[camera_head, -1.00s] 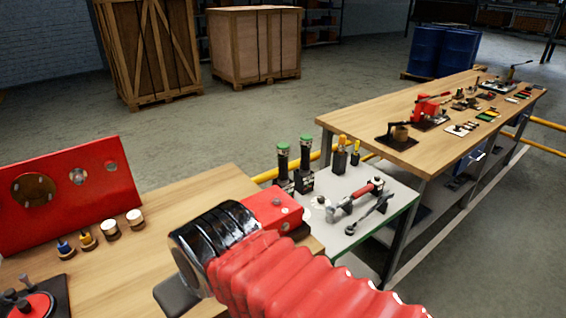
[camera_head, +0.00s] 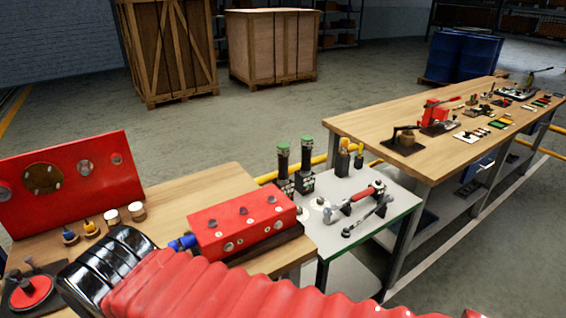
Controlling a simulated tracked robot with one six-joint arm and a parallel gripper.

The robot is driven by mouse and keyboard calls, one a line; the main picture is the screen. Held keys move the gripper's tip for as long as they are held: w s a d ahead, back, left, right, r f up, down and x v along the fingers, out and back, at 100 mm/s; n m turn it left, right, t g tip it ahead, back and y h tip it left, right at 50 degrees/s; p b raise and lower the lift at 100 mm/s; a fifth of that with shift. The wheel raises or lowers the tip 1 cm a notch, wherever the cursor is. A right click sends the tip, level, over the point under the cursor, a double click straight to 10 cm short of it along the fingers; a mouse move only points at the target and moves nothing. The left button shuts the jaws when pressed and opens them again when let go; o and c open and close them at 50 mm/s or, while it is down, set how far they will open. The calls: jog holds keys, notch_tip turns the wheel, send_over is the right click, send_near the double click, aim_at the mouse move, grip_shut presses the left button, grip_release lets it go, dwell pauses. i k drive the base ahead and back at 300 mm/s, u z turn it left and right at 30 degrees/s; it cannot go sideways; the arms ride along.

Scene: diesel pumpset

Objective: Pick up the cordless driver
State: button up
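Two upright black tools with green tops, (camera_head: 283,158) and (camera_head: 306,156), stand in dark holders at the back left of the grey-topped cart. Either may be the cordless driver, but they are too small to tell for certain. My arm with its red bellows crosses the lower left, and its black wrist ring lies over the near wooden bench. My gripper fingers do not show; the wrist and bellows hide that area. My arm's end is well left of the green-topped tools and apart from them.
A red block (camera_head: 240,226) with a blue end fitting lies on the near bench (camera_head: 190,198), between my wrist and the cart (camera_head: 385,238). A hammer (camera_head: 356,200), a wrench (camera_head: 368,217) and yellow-topped tools (camera_head: 344,157) are on the cart. A long bench (camera_head: 390,128) stands behind right.

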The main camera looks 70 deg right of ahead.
aim_at(307, 142)
jog(key=u, duration=1.5)
jog(key=k, duration=2.35)
jog(key=z, duration=0.5)
